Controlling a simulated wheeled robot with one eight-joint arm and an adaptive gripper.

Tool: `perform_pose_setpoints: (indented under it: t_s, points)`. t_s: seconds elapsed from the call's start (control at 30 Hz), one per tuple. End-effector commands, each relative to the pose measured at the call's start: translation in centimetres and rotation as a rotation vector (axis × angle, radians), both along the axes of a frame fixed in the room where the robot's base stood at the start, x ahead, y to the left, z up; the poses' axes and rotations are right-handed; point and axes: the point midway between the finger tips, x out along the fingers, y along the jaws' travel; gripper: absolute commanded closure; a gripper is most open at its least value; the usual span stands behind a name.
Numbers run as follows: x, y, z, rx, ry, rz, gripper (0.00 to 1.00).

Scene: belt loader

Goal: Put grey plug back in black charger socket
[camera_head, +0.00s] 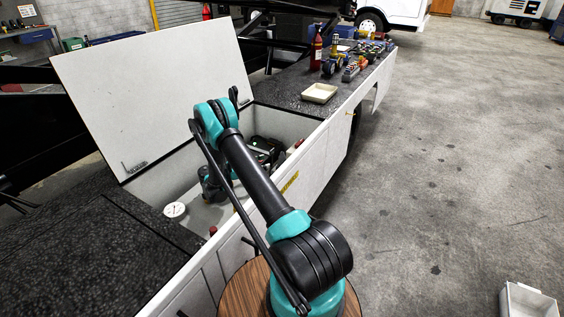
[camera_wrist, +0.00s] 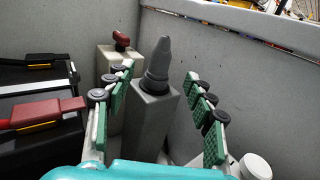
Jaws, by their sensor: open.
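A dark grey tapered plug (camera_wrist: 159,62) stands upright on top of a light grey square post (camera_wrist: 150,118) in the wrist view. My gripper (camera_wrist: 160,80) is open, its green-padded fingers on the left and right of the plug in the picture, with gaps on both sides. Nothing is held. A black box (camera_wrist: 38,140), which looks like the charger, is at the left with red-and-black clamps lying on it. I cannot make out its socket. In the head view my arm reaches into the open compartment, and the plug cannot be made out there.
A second light post (camera_wrist: 108,62) with a red-topped fitting stands behind left. Grey compartment walls (camera_wrist: 230,75) close in behind and right. A white round cap (camera_wrist: 255,166) is at lower right. In the head view, the raised white lid (camera_head: 150,85) and a cream tray (camera_head: 319,93) flank the opening.

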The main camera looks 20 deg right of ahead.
Motion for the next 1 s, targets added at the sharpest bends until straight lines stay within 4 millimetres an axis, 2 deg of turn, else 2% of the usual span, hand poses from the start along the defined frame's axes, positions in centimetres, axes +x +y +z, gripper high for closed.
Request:
perform_pose_setpoints:
  t_s: [0.03,0.2,0.53,0.8,1.0]
  points:
    - [0.0,-1.2,0.0,0.0,0.0,-0.003,0.45]
    - [0.1,-3.7,0.0,0.0,0.0,-0.002,0.45]
    - [0.1,-5.6,0.0,0.001,0.0,-0.001,0.45]
    - [0.0,-9.3,0.0,0.001,-0.001,-0.001,0.45]
    - [0.1,-9.8,0.0,0.001,0.0,0.001,0.45]
